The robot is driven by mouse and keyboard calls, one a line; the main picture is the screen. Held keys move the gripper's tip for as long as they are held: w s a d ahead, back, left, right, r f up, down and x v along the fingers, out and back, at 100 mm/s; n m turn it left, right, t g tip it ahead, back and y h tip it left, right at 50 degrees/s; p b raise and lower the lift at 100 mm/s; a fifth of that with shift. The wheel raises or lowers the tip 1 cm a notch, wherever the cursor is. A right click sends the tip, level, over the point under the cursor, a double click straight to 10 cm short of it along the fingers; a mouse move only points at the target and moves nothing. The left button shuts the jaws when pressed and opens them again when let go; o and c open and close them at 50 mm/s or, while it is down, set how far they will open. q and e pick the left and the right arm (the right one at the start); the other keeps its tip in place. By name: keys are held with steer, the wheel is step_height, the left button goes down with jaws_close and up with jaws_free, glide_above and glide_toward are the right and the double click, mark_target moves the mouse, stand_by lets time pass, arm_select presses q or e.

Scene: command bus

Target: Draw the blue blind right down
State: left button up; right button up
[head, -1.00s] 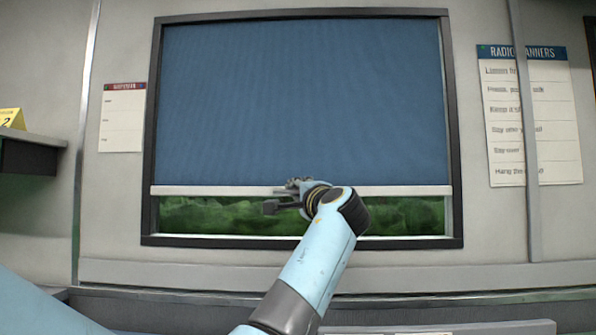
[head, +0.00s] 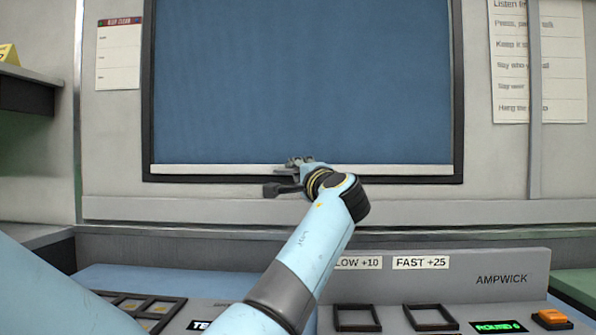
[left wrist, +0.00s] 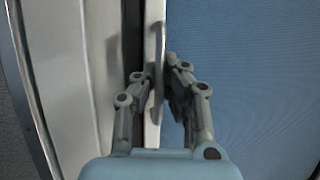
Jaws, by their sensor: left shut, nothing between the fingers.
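The blue blind (head: 300,85) covers the window opening in the head view. Its pale bottom bar (head: 400,170) lies level, just above the lower edge of the dark window frame (head: 400,180). No green shows below it. My left gripper (head: 297,164) is shut at the middle of the bar and partly hides it. In the left wrist view, my left gripper (left wrist: 164,82) is close against the bar (left wrist: 153,50), with the blind fabric (left wrist: 250,70) to the right; whether the fingers touch the bar is hard to tell. My right gripper is out of view.
A console with black-framed panels (head: 356,318) and an orange button (head: 551,318) stands below the window. Paper notices (head: 118,55) hang on both sides. A dark shelf (head: 28,92) juts in at the left, and a pale vertical post (head: 535,120) stands at the right.

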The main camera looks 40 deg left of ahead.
arm_select(q)
steer(key=o, duration=0.6)
steer(key=shift+r, duration=0.1)
glide_toward(298, 124)
steer(key=a, duration=0.3)
steer(key=w+a+r, duration=0.1)
steer(key=shift+w+a, duration=0.1)
steer(key=shift+a, duration=0.3)
